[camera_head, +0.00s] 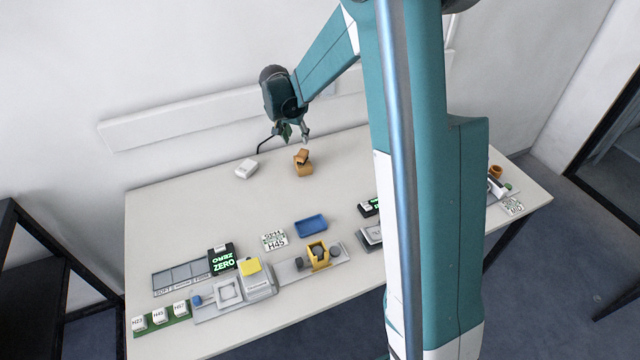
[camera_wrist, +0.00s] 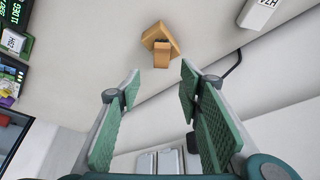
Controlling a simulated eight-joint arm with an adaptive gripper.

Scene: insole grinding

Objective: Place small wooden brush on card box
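The card box (camera_head: 304,170) is a small tan box near the back edge of the white table. The small wooden brush (camera_head: 301,156), a darker orange-brown piece, appears to rest on top of it, tilted; the contact is too small to tell surely. In the wrist view the two show as overlapping tan and brown shapes ahead of my fingertips, and I cannot tell clearly which part is which. My gripper (camera_head: 292,136) hangs above and slightly left of them. Its green-padded fingers (camera_wrist: 159,88) are wide apart with nothing between them, clear of the brush and box.
A white box (camera_head: 246,168) stands left of the card box. A blue tray (camera_head: 311,226), label cards, a yellow holder (camera_head: 319,256) and grey fixtures fill the table's front. The table around the card box is clear. The wall with its white rail (camera_head: 190,118) is close behind.

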